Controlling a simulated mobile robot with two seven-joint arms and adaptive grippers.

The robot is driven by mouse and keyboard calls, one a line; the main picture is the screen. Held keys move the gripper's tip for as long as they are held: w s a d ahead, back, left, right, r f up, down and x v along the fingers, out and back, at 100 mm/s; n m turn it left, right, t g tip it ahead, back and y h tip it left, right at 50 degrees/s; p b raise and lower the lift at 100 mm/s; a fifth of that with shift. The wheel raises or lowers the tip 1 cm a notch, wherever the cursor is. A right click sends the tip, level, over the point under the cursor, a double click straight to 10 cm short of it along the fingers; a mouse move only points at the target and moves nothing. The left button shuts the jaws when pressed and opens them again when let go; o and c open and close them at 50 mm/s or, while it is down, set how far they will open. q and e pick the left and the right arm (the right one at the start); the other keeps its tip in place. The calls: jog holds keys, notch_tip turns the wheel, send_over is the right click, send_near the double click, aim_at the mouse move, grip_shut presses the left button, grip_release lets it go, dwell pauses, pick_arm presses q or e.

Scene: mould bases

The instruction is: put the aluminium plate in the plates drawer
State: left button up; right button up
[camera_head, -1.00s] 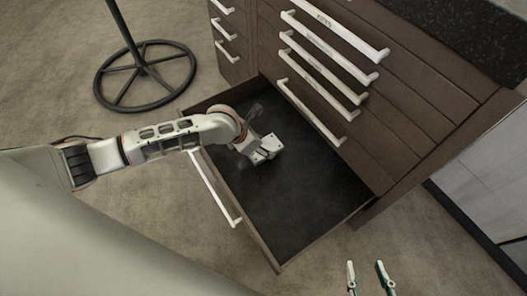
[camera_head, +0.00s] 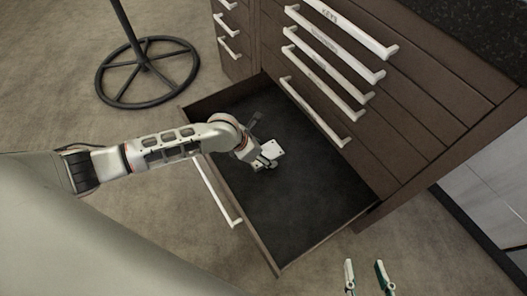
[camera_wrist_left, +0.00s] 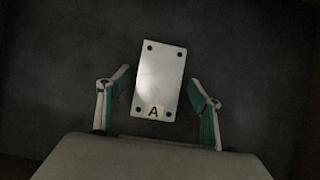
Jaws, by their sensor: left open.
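The aluminium plate (camera_wrist_left: 160,78) is a pale rectangle with corner holes and a label "A". It lies on the dark floor of the open drawer (camera_head: 310,205). In the head view the plate (camera_head: 273,148) shows beside my left gripper (camera_head: 262,160). In the left wrist view my left gripper (camera_wrist_left: 158,98) is open, with one finger on each side of the plate's labelled end and gaps between. My right gripper (camera_head: 366,268) is at the bottom of the head view, empty, with its fingers apart. No label shows on the open drawer's front.
Closed drawers with white handles (camera_head: 318,82) rise above the open drawer in the brown cabinet (camera_head: 430,130). The open drawer's handle (camera_head: 218,192) faces my left arm. A round metal stand base (camera_head: 148,72) stands on the floor. Most of the drawer is bare.

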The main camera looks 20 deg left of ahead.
pick_arm(q)
jog(key=p+v, duration=0.1)
jog(key=v, duration=0.1)
jog(key=w+v, duration=0.1)
jog(key=v, duration=0.2)
jog(key=shift+r+p, duration=0.3)
jog(key=shift+p, duration=0.1)
jog(key=s+p+v, duration=0.1)
jog(key=p+v, duration=0.1)
jog(key=v, duration=0.4)
jog(key=shift+s, duration=0.15)
pick_arm(e)
jog(key=shift+n+g+h, duration=0.4)
jog(key=shift+g+h, duration=0.1)
jog(key=shift+h, duration=0.1)
jog(key=d, duration=0.1)
jog(key=s+d+f, duration=0.1)
jog(key=d+f, duration=0.1)
jog(key=d, duration=0.1)
jog(key=shift+s+f, duration=0.25)
jog(key=shift+s, duration=0.1)
pick_arm(q)
jog(key=shift+a, duration=0.1)
pick_arm(e)
jog(key=shift+w, duration=0.1)
